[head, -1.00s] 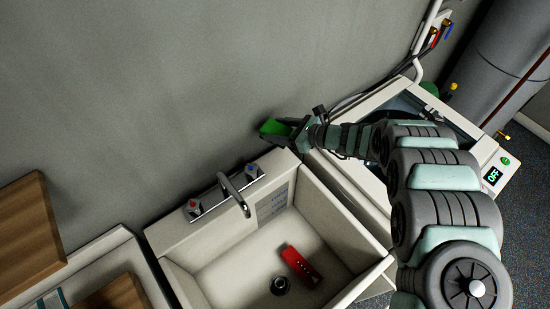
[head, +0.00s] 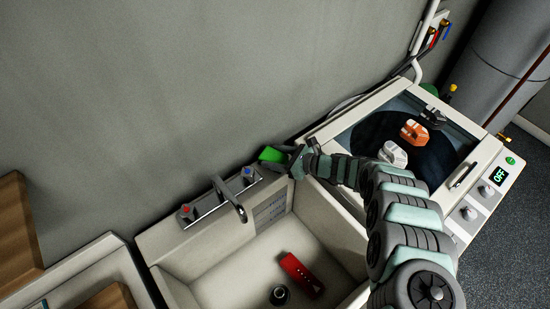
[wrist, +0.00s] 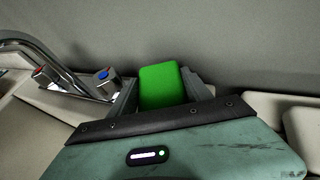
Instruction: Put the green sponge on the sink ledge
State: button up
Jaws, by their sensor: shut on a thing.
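The green sponge (head: 272,155) is a bright green block between the fingers of my gripper (head: 288,157), which is shut on it. In the wrist view the sponge (wrist: 162,87) sits between the two grey fingers, with the grey wall behind it. My gripper is at the back right corner of the white sink (head: 150,243), right of the taps. The sink ledge (head: 212,208) runs along the wall and carries the faucet. I cannot tell whether the sponge touches the ledge.
The faucet (head: 230,196) has red (head: 185,211) and blue (head: 248,173) taps; the blue one is nearest the sponge. A red object (head: 300,274) and a dark drain piece (head: 280,295) are in the basin. A top-lidded washer (head: 480,192) with shoes inside stands right. Wooden boards (head: 18,225) are left.

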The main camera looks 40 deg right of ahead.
jog(key=shift+f, duration=0.35)
jog(key=shift+f, duration=0.1)
jog(key=o, duration=1.3)
jog(key=shift+s+d, duration=0.1)
jog(key=shift+s, duration=0.05)
jog(key=shift+v, duration=5.95)
